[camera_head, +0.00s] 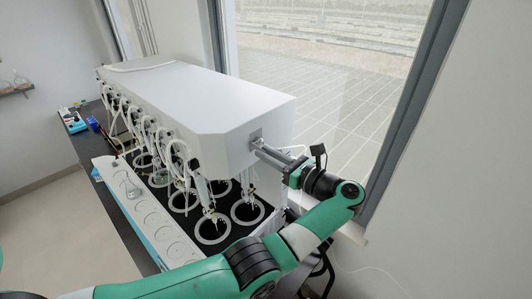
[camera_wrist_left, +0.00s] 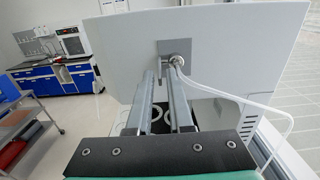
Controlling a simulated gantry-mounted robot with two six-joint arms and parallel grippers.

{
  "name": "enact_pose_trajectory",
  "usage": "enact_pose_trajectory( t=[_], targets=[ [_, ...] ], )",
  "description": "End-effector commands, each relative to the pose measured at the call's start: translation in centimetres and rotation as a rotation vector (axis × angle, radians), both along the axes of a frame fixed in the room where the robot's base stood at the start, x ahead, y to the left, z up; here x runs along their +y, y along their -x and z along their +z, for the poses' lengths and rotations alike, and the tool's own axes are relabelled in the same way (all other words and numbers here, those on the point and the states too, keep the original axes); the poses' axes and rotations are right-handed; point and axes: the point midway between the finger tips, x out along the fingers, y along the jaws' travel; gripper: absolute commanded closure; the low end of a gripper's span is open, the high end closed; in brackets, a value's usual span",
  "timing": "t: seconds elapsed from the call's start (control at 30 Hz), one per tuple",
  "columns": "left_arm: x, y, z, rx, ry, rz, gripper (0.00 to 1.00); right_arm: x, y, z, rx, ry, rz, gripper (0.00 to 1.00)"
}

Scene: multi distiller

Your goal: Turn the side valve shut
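The white distiller (camera_head: 200,90) stands on the bench. On its right end face is a square grey plate with the side valve (camera_head: 256,138), small and metallic. The side valve also shows in the left wrist view (camera_wrist_left: 176,60), with white tubes running right from it. My left gripper (camera_head: 262,149) points at the end face. Its two long grey fingers are apart, with a gap between them, and their tips (camera_wrist_left: 162,74) reach the valve. The fingers partly cover the valve, so I cannot tell whether they touch it. My right gripper is out of view.
Round black heater wells (camera_head: 248,210) and glassware with tubes line the distiller's front. A pale panel with ring marks (camera_head: 150,215) lies before them. A window (camera_head: 330,70) is behind. Blue cabinets (camera_wrist_left: 60,78) and a cart (camera_wrist_left: 30,125) stand away at the left wrist view's left.

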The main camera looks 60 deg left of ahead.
Motion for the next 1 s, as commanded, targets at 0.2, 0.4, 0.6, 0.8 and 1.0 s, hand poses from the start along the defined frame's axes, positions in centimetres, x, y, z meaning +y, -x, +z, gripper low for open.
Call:
enact_pose_trajectory(
  t=[0.2,0.4,0.6,0.8,1.0],
  targets=[
    [0.0,0.01,0.02,0.0,0.0,0.0,1.0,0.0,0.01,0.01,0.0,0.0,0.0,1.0],
    [-0.01,0.01,0.03,0.0,0.0,0.0,1.0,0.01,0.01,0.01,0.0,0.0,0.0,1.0],
    [0.0,0.01,0.05,0.0,0.0,0.0,1.0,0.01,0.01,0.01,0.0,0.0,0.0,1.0],
    [0.0,0.01,0.05,-0.001,0.0,0.001,1.0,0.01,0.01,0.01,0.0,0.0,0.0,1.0],
    [0.01,0.01,0.06,-0.001,-0.001,0.001,1.0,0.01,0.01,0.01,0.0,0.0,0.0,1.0]
  ],
)
